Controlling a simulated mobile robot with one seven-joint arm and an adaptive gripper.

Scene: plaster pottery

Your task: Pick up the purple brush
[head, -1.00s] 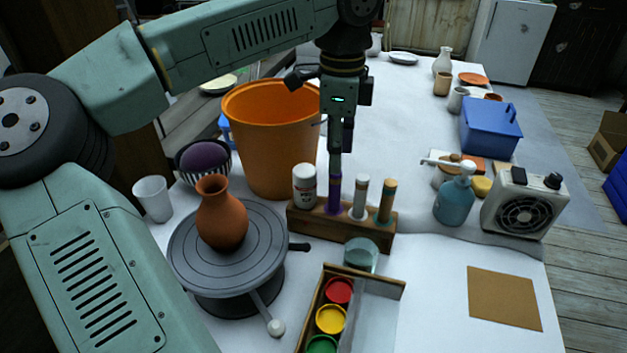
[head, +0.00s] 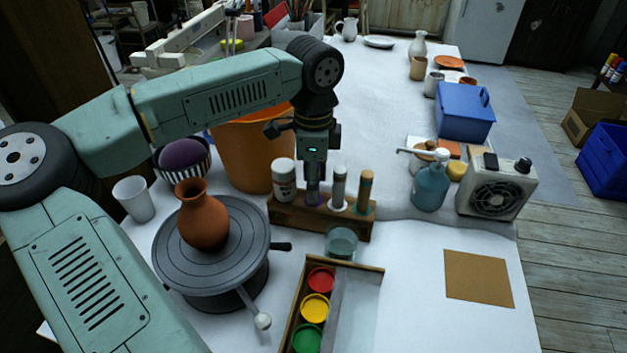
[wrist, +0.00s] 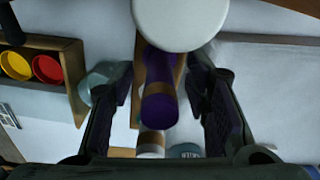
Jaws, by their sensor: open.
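The purple brush (head: 314,199) stands upright in a wooden holder (head: 289,214), beside two other brushes with pale (head: 339,186) and tan (head: 365,188) handles. My gripper (head: 314,180) is directly above the holder, pointing down, and hides the brush's upper part. In the wrist view the purple brush (wrist: 160,106) lies between my two open fingers (wrist: 163,95), with visible space on both sides. I see no finger closed on it.
A white-capped bottle (head: 284,180) stands in the holder's left end, close to my gripper; its cap (wrist: 180,22) fills the top of the wrist view. An orange bucket (head: 243,158) is behind. A glass jar (head: 341,243) and paint box (head: 374,268) are in front.

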